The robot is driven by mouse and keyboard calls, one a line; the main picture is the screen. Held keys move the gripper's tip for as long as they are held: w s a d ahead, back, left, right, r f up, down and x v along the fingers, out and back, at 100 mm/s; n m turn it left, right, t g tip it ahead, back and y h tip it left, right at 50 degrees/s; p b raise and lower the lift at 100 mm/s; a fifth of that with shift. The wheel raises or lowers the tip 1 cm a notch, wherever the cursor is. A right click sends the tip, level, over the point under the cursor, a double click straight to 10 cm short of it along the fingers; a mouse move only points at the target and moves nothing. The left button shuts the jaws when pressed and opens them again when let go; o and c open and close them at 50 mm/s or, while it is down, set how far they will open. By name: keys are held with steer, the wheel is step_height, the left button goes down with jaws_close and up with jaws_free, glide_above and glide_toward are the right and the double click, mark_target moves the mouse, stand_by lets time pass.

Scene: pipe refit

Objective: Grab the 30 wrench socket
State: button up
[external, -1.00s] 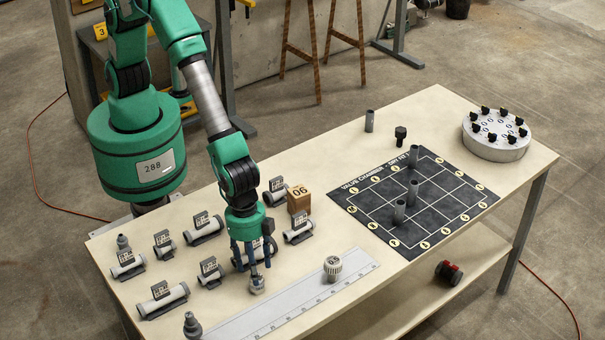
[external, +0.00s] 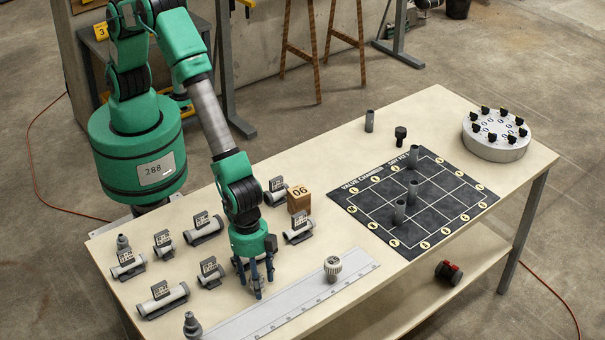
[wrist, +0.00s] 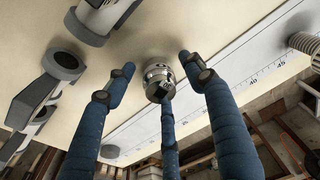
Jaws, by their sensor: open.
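A small shiny metal socket-like piece (wrist: 157,80) stands on the bench between the blue fingers of my gripper (wrist: 160,100) in the wrist view. I cannot read a 30 on it. My gripper also shows low over the bench in the external view (external: 256,288), pointing down, with its fingers around the piece and mostly hiding it. The gripper is open. Two fingers stand clear of the piece on either side; the third overlaps its lower edge in the picture, so contact there cannot be told.
A long ruler (external: 285,306) lies along the front edge, with a ridged white cap (external: 333,268) on it. Pipe pieces in cradles (external: 162,299) stand to the left. A wooden block marked 06 (external: 299,201) is behind. A dark grid mat (external: 440,205) bears grey cylinders on the right.

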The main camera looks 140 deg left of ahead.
stand_by(0.4)
jaws_close()
steer(key=shift+r, duration=0.1)
steer(key=shift+r+p, duration=0.85)
steer(key=shift+r, duration=4.1)
